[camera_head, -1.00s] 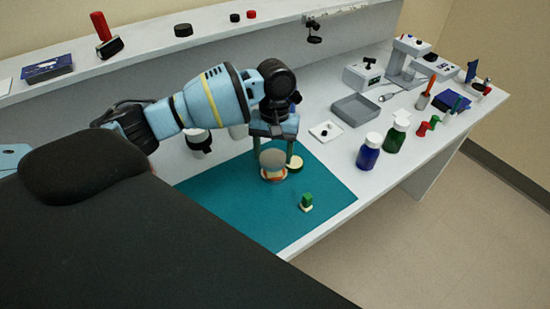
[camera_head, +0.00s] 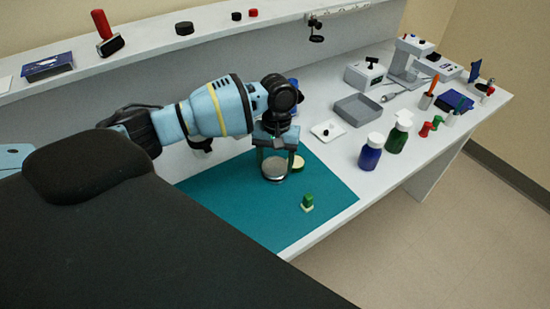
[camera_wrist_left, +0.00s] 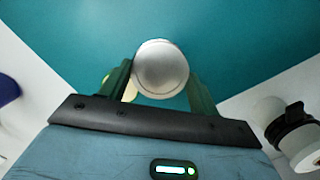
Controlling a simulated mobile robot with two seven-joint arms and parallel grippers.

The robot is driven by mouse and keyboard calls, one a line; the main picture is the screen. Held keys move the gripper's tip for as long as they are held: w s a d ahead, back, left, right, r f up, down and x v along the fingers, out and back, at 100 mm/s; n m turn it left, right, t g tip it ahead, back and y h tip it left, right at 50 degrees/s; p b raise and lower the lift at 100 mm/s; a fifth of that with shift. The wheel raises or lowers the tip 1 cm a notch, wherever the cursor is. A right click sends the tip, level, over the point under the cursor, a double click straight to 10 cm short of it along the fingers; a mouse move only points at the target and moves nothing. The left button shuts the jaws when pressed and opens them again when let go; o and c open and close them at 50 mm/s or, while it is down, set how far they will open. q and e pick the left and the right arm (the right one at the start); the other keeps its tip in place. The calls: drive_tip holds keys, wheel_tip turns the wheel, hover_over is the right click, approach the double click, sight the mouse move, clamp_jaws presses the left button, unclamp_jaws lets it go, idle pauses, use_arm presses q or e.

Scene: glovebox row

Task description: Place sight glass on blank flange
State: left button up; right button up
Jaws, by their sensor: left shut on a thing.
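My left gripper (camera_head: 275,160) points down over the teal mat (camera_head: 245,212) and is shut on a round grey disc (camera_head: 275,168), which I take to be the sight glass. In the left wrist view the disc (camera_wrist_left: 161,68) sits between the two green fingers (camera_wrist_left: 160,88), its pale face toward the camera. The disc is low over the mat. What lies under it is hidden, so I cannot tell whether it touches the blank flange, which I cannot make out. My right gripper is not in view.
A cream-topped round piece (camera_head: 298,162) lies close behind the fingers.

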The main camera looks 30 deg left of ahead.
sight(277, 161)
use_arm(q)
drive_tip(key=shift+f, duration=0.15)
drive_tip(key=o, duration=1.4)
drive_tip(key=shift+f, duration=0.1)
wheel_tip(277, 161, up, 13)
drive_tip(key=w, duration=0.1)
drive_tip(key=shift+w+a+p, duration=0.3)
drive_tip(key=shift+p, duration=0.05)
